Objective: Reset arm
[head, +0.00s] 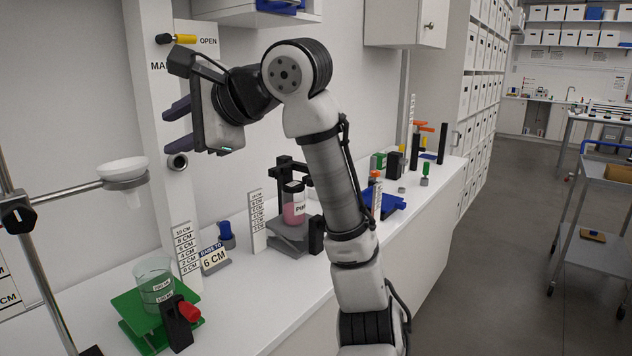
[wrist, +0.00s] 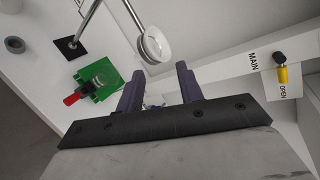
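My arm is raised over the bench, with its forearm bent to the left. My gripper (head: 167,130) is up by the white post, pointing left and well above the bench top. In the wrist view my gripper (wrist: 161,77) shows two dark fingers standing apart. Nothing is held between them.
A yellow-handled valve (head: 178,39) marked MAIN and OPEN is on the post above my gripper. A white funnel (head: 122,168) in a ring stand is at left. Below are a glass beaker (head: 155,286) on a green jack (head: 138,322) and a pink jar (head: 293,205).

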